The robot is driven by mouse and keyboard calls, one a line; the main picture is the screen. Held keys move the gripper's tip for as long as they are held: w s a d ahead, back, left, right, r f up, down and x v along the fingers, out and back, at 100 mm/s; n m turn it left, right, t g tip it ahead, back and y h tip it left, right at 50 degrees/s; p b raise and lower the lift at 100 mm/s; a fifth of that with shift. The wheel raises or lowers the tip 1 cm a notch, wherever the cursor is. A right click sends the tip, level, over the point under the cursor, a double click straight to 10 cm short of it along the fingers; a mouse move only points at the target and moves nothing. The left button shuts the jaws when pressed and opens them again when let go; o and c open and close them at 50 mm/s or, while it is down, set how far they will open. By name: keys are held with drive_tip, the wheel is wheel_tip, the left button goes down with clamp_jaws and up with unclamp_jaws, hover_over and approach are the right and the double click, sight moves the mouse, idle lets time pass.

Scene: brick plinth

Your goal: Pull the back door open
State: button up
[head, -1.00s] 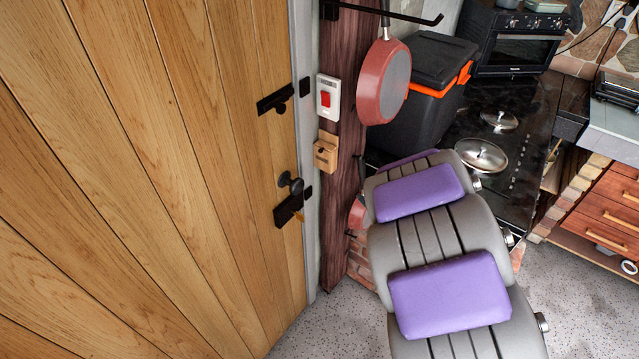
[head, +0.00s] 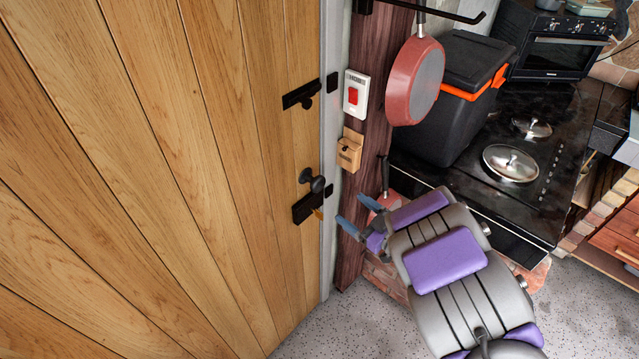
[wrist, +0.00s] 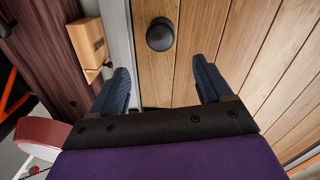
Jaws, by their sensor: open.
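The back door (head: 190,180) is made of wooden planks and stands shut against its grey frame at the left of the head view. Its round black knob (head: 311,180) sits near the right edge, above a black lock plate (head: 307,208). In the wrist view the knob (wrist: 160,34) lies ahead of the jaws, roughly midway between them. My gripper (head: 357,210) is open and empty, with blue fingers pointing toward the door, right of the knob and a little below it in the head view. Its two fingers also show in the wrist view (wrist: 163,80). They do not touch the knob.
A black slide bolt (head: 301,94) is above the knob. A wooden box (head: 349,150) and a red switch (head: 355,93) are on the post beside the frame. A red pan (head: 413,80) hangs nearby. A black stovetop (head: 545,165) lies to the right. The speckled floor (head: 325,325) by the door is clear.

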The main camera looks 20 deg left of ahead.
sight(322, 187)
drive_tip(key=b+x, duration=0.2)
drive_tip(key=x, duration=1.2)
drive_tip(key=shift+s, duration=0.1)
drive_tip(key=c, duration=1.4)
drive_tip(key=shift+c, duration=0.2)
